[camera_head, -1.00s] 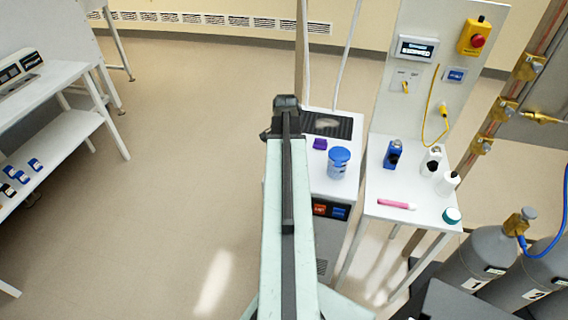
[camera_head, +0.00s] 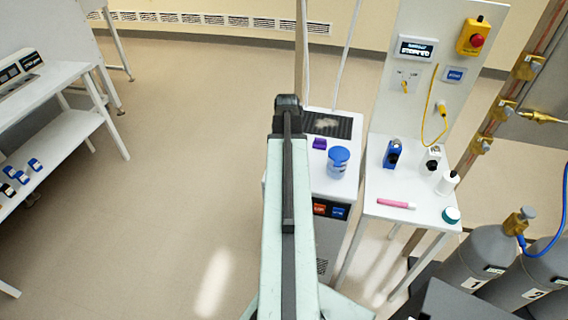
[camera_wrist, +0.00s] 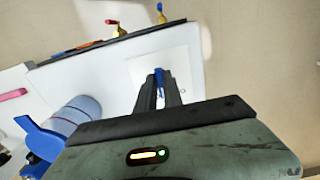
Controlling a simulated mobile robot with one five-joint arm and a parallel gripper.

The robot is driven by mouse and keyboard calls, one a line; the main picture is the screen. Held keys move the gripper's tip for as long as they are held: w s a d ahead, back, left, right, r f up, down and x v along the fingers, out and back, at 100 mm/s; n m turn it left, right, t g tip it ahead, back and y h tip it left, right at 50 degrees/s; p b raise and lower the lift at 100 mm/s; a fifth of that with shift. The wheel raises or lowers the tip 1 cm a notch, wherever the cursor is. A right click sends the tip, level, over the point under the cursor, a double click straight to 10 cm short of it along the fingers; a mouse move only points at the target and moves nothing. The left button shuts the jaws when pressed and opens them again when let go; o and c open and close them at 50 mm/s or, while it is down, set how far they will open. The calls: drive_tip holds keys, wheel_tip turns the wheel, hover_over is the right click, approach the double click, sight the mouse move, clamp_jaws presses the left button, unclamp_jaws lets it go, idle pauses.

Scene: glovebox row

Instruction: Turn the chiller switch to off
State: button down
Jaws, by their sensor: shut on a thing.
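The chiller is the white box with a dark top grille (camera_head: 328,124) and red and blue front displays (camera_head: 330,210), right of my arm in the head view. In the wrist view, my gripper (camera_wrist: 159,82) is shut on a narrow blue lever (camera_wrist: 160,76), which stands against a pale square plate (camera_wrist: 188,68). This looks like the switch handle. The fingers hide its lower part, so its exact setting is unclear. In the head view my arm hides the gripper and the switch.
Gas cylinders (camera_head: 480,257) stand at lower right. Floor at left is clear.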

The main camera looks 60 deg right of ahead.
drive_tip(key=shift+s+d, duration=0.15)
drive_tip(key=shift+d, duration=0.05)
drive_tip(key=c, duration=1.5)
unclamp_jaws()
drive_tip(key=shift+s+d, duration=0.1)
wheel_tip(320, 180, up, 8)
drive_tip(key=p, duration=0.8)
drive_tip(key=shift+f, duration=0.1)
